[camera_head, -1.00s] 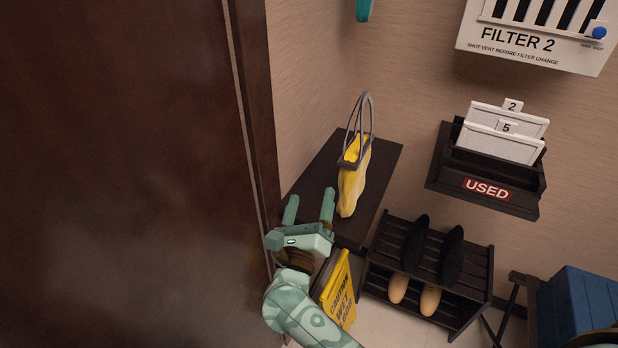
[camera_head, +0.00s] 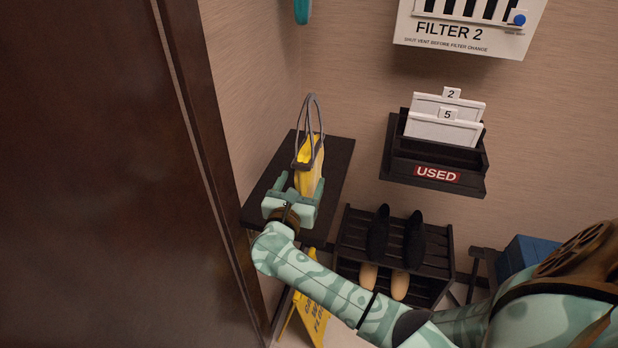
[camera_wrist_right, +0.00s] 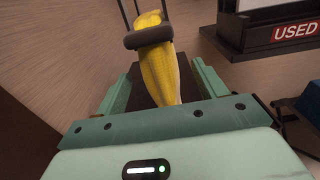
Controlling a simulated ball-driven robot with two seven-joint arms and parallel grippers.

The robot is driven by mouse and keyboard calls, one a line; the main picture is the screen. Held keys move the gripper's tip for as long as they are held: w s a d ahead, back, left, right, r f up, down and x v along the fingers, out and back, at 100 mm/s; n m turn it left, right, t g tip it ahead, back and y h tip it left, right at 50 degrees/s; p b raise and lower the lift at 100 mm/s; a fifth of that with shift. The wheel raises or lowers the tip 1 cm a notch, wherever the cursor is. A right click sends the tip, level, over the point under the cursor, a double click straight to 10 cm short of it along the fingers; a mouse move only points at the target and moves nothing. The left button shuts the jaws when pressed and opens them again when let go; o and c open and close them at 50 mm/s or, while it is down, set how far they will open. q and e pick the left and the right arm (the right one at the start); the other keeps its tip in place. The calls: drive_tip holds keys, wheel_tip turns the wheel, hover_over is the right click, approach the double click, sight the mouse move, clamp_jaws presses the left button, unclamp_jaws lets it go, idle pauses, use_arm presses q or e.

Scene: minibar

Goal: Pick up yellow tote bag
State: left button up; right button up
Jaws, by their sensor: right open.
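The yellow tote bag (camera_head: 308,178) stands upright on a dark shelf (camera_head: 334,172) against the wall, its grey handles looping up above it. My right gripper (camera_head: 299,184) is at the near end of the bag, open, with its fingers pointing toward it. In the right wrist view the bag (camera_wrist_right: 157,70) rises between the two spread green fingers (camera_wrist_right: 160,88), with a gap on each side, and its grey handle band shows above. The bag's lower near part is hidden by the gripper. My left gripper is not in view.
A dark door (camera_head: 95,180) stands close on the left. A yellow caution sign (camera_head: 310,318) is below the shelf. A shoe rack (camera_head: 350,240) with shoes stands to the right, under a USED filter holder (camera_head: 470,190). A blue box (camera_head: 520,255) is at right.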

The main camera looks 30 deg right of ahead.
drive_tip(key=x, duration=0.4)
drive_tip(key=shift+w+d+r+p, duration=0.1)
drive_tip(key=shift+r+p, duration=0.05)
drive_tip(key=shift+p, duration=0.15)
drive_tip(key=shift+w+d, duration=0.25)
drive_tip(key=shift+w, duration=0.05)
drive_tip(key=shift+c, duration=0.3)
drive_tip(key=c, duration=1.2)
drive_tip(key=shift+c, duration=0.2)
